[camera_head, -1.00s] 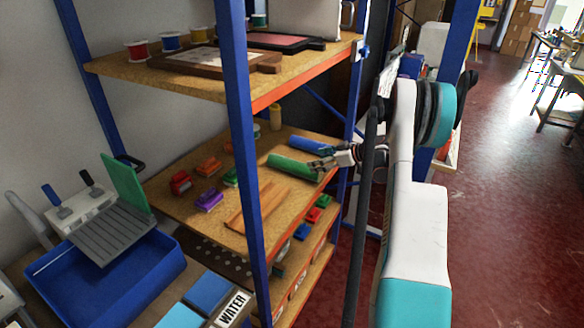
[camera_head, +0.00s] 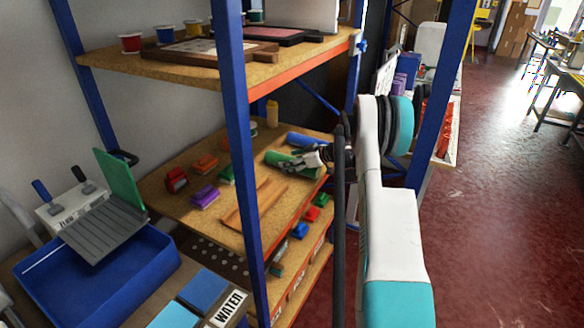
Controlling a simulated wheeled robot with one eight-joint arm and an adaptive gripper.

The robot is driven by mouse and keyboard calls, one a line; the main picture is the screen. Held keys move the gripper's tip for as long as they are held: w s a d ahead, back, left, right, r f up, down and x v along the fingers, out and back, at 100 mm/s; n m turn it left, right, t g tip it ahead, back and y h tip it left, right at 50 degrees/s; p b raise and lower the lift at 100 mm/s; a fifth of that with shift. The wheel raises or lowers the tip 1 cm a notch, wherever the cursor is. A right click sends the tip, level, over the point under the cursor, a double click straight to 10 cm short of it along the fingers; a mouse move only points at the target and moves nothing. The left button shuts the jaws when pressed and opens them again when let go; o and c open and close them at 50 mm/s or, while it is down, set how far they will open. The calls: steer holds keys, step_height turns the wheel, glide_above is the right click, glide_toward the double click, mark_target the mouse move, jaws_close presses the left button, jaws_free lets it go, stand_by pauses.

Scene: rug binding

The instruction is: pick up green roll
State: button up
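The green roll (camera_head: 280,160) lies on the middle shelf of the blue-framed rack, near its right front edge. My gripper (camera_head: 306,161) reaches in from the right and is at the right part of the green roll, overlapping it in the picture. The fingers are small here, and I cannot tell whether they are open or closed on the roll. A blue roll (camera_head: 304,140) lies just behind the green one, close to my gripper.
The blue rack post (camera_head: 238,150) stands in front of the shelf (camera_head: 185,208). Red, orange, purple and green blocks lie left of the roll, with flat wooden pieces (camera_head: 255,205) in front. An upper shelf (camera_head: 200,72) hangs above. A yellow bottle (camera_head: 272,114) stands behind.

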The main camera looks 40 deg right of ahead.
steer(key=c, duration=1.2)
steer(key=shift+r, duration=0.15)
